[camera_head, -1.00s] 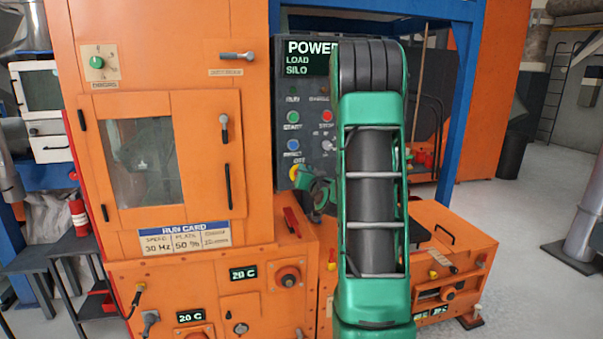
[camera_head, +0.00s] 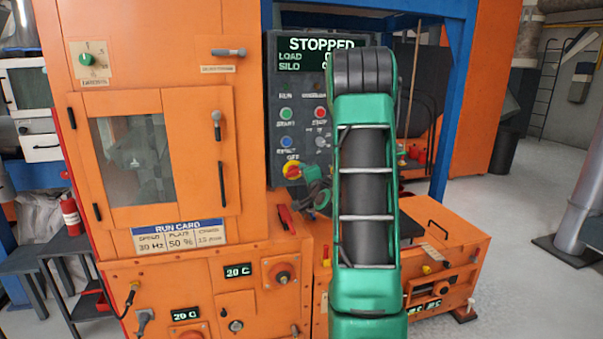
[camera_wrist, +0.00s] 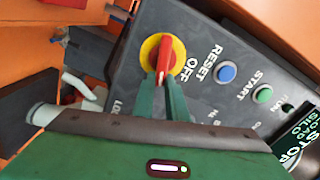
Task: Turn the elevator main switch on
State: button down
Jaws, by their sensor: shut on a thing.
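The main switch is a red handle on a yellow disc (camera_head: 291,170), below the "OFF" label on the dark control panel (camera_head: 278,113). In the wrist view the switch (camera_wrist: 165,50) shows close up, its red handle slanted on the disc. My gripper (camera_wrist: 161,82) is shut on the handle, with a green finger on each side of its lower end. In the head view my gripper is small and partly hidden beside the switch, behind my green arm. The panel display (camera_head: 318,53) reads "STOPPED", with LOAD and SILO lines partly covered by my arm.
Green start (camera_head: 286,114), red stop (camera_head: 320,112) and blue reset (camera_head: 286,142) buttons sit above the switch. The orange cabinet (camera_head: 185,175) stands close on the left. A low orange unit (camera_head: 450,250) lies to the right, with open floor beyond.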

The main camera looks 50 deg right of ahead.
jog(key=shift+w+a+f+m, duration=0.15)
jog(key=shift+a+f+m, duration=0.15)
jog(key=shift+m, duration=0.45)
jog(key=shift+w+a+f+m, duration=0.15)
jog(key=shift+f+m, duration=0.25)
jog(key=shift+m, duration=0.35)
jog(key=c, duration=1.8)
grip_release()
jog(key=shift+r, duration=0.1)
jog(key=shift+o, duration=0.2)
jog(key=shift+s+d, duration=0.15)
jog(key=shift+d, duration=0.05)
jog(key=shift+d+r, duration=0.1)
jog(key=shift+s, duration=0.1)
jog(key=v, duration=1)
jog(key=shift+s, duration=0.2)
